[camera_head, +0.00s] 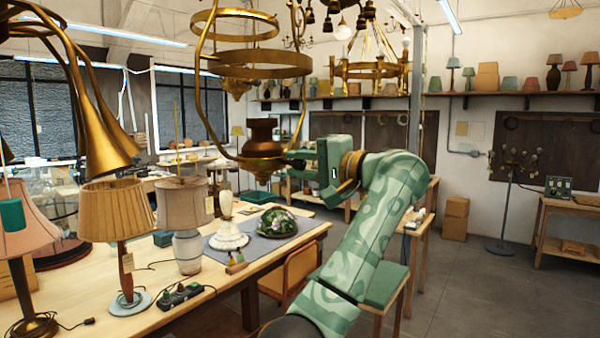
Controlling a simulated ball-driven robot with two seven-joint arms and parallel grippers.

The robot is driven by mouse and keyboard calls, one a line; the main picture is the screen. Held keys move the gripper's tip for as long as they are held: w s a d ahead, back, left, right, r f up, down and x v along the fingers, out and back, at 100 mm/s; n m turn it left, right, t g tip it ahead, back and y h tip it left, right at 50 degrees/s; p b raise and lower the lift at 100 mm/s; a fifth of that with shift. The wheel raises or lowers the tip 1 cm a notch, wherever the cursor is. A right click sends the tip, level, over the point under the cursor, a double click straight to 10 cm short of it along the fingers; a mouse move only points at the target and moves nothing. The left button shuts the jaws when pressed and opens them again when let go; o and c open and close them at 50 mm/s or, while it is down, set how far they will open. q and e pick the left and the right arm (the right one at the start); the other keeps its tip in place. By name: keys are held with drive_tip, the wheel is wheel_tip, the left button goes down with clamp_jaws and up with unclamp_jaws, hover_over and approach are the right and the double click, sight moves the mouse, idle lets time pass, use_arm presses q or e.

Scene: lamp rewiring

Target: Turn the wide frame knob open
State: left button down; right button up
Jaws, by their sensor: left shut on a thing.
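The wide frame is a hanging brass lamp frame with a broad ring (255,71), curved side arms and a brown and brass font (262,145) at its bottom. My left gripper (291,158) reaches the lower right side of this frame, next to the font. Its dark fingers are shut at the frame's edge, on what seems to be the frame knob. The knob itself is hidden by the fingers and too small to make out. My green left arm bends up from the bottom of the view. My right gripper is not in view.
A wooden workbench (140,322) below holds a pleated-shade lamp (117,214), a lamp with a grey shade (183,203) and a stained-glass shade (278,222). Brass horn shades (100,120) hang at the left. A brass chandelier (372,70) hangs behind. Open floor lies at the right.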

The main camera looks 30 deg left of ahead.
use_arm(q)
drive_tip(key=m, duration=0.2)
drive_tip(key=shift+f+m+b, duration=0.1)
drive_tip(key=shift+m+b, duration=0.2)
drive_tip(key=shift+m, duration=0.1)
drive_tip(key=m, duration=0.2)
drive_tip(key=shift+m, duration=0.4)
drive_tip(key=m, duration=0.3)
drive_tip(key=shift+m, duration=1.8)
drive_tip(key=c, duration=1.3)
unclamp_jaws()
drive_tip(key=shift+o, duration=0.2)
drive_tip(key=shift+d, duration=0.1)
